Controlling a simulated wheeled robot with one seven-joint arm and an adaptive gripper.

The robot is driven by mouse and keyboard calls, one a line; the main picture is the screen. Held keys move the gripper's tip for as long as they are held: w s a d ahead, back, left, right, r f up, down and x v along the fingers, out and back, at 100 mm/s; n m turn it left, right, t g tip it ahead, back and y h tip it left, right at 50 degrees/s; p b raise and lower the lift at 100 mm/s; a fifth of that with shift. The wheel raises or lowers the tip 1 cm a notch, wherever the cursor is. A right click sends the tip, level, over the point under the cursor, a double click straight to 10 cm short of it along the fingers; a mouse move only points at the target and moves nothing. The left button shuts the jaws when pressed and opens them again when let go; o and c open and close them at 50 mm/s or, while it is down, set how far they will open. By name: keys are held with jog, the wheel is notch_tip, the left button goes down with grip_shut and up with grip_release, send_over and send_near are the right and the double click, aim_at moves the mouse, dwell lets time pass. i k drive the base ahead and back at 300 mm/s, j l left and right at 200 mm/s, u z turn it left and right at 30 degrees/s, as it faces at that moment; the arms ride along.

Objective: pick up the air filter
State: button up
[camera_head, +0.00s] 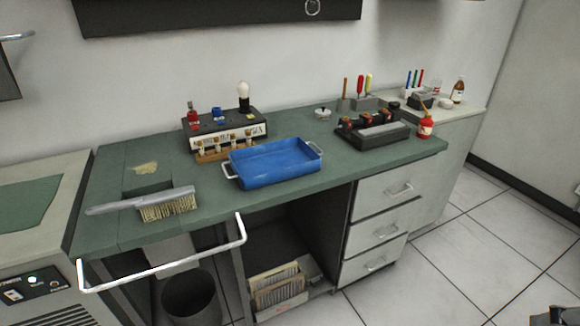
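Cream, ridged panels (276,287) stand in a low white box on the floor of the open bay under the bench. They look like a pleated air filter, but I cannot tell for sure. No other thing in view looks clearly like one. A dark piece (556,316) is cut off at the bottom right corner and may be part of my gripper. Its fingers cannot be made out, and it is far from the panels.
The green bench (210,205) holds a brush (150,202), a blue tray (275,163) and a bulb tester (225,128). A white rail (165,268) juts out in front, above a dark bin (190,297). Drawers (385,225) flank the bay. Tiled floor at right is clear.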

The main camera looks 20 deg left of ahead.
aim_at(259, 282)
jog(key=i+u, duration=0.1)
jog(key=u, duration=0.4)
jog(key=i+j+u, duration=0.1)
jog(key=u, duration=0.4)
jog(key=k+u, duration=0.2)
jog(key=u, duration=1.3)
jog(key=i+z, duration=0.15)
jog(key=z, duration=1.05)
jog(key=k+l+z, duration=0.2)
jog(key=i+l+z, duration=0.25)
jog(key=i, duration=0.4)
jog(key=i+l+z, duration=0.3)
jog(key=l, duration=0.25)
jog(key=i+l, duration=0.05)
jog(key=i, duration=0.1)
